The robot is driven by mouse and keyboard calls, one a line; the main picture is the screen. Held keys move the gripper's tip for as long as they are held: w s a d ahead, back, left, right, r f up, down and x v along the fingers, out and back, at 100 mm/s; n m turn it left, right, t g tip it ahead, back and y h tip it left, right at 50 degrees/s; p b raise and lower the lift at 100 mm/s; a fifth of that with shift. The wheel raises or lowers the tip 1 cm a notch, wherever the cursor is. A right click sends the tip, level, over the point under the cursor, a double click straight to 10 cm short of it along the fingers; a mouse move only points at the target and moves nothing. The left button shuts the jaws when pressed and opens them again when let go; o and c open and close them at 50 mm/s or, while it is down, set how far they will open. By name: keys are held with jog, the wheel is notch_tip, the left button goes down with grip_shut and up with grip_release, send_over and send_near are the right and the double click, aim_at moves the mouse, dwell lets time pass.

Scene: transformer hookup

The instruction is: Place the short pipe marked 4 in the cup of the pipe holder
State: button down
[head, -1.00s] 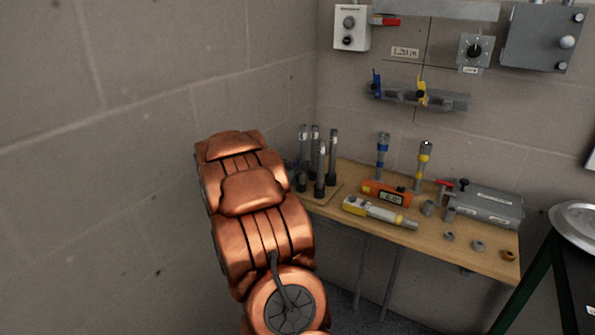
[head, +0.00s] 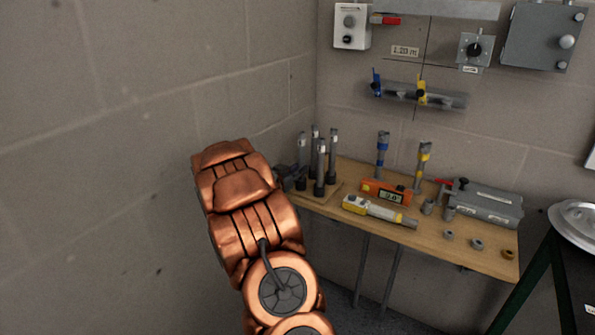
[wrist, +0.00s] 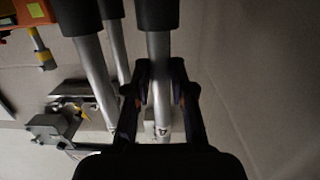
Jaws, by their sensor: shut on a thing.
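My gripper (wrist: 160,85) is shut on a grey short pipe (wrist: 159,50) in the wrist view, with one dark finger on each side. The pipe's far end meets a black cup (wrist: 155,15) and appears to be inside it; how deep is hidden. In the head view this pipe (head: 302,152) stands upright at the left of the pipe holder (head: 325,199), in its left cup (head: 301,183). My gripper (head: 290,174) shows there only as a dark shape left of the pipe.
Several other pipes (head: 333,150) stand in black cups close beside the held one. The wooden shelf (head: 450,262) also carries an orange meter (head: 386,192), a yellow-grey tester (head: 372,209), small fittings (head: 477,244) and a grey box (head: 485,203). A block wall (head: 130,150) is at left.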

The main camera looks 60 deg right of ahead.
jog(key=shift+f, duration=0.15)
jog(key=c, duration=1)
grip_release()
jog(key=shift+r, duration=0.2)
jog(key=a, duration=0.4)
jog(key=a+r, duration=0.1)
jog(key=a, duration=0.7)
jog(key=shift+s+r+b, duration=0.1)
jog(key=shift+r+b, duration=0.1)
jog(key=shift+b, duration=0.15)
jog(key=shift+s, duration=0.1)
